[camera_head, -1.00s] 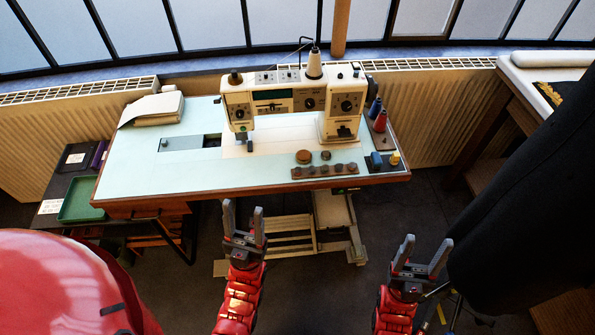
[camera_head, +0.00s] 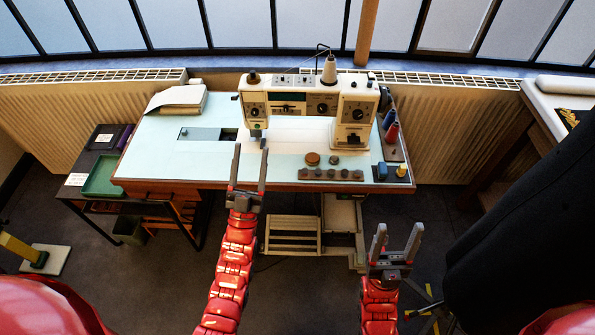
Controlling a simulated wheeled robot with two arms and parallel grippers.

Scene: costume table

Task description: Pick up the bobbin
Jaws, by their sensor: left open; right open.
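I cannot tell for sure which thing is the bobbin. A brown round piece (camera_head: 312,159) and a smaller dark round piece (camera_head: 334,161) sit on the light blue sewing table right of its middle. In front of them a brown strip (camera_head: 331,175) carries several small round pieces, perhaps bobbins. My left gripper (camera_head: 251,152) is open and empty, its fingers pointing forward across the table's front edge in the picture, left of these pieces. My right gripper (camera_head: 399,234) is open and empty, in front of the table and lower right of the strip.
A white sewing machine (camera_head: 308,106) stands behind the pieces. Blue and red thread spools (camera_head: 391,132) stand at the right, with a yellow piece (camera_head: 402,170) nearer. A green tray (camera_head: 102,177) is on a side stand at the left. A dark garment (camera_head: 525,220) fills the right side.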

